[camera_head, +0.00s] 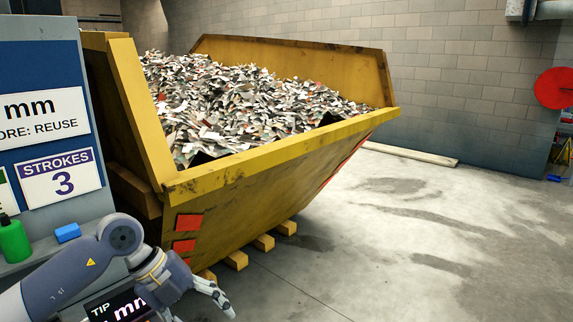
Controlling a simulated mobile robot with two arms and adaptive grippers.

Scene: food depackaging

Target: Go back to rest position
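My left gripper (213,296) is at the bottom left, at the end of a grey arm that comes in from the left. Its fingers point down and to the right, in front of the lower front of a yellow skip (255,165). The fingers overlap in this view, so I cannot tell whether they are open or shut. I see nothing clearly held in them. My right gripper is not in view.
The skip is full of shredded scraps (245,100) and stands on wooden blocks (263,243). A panel (38,70) with signs, a green bottle (14,240) and a blue block (67,232) are at left.

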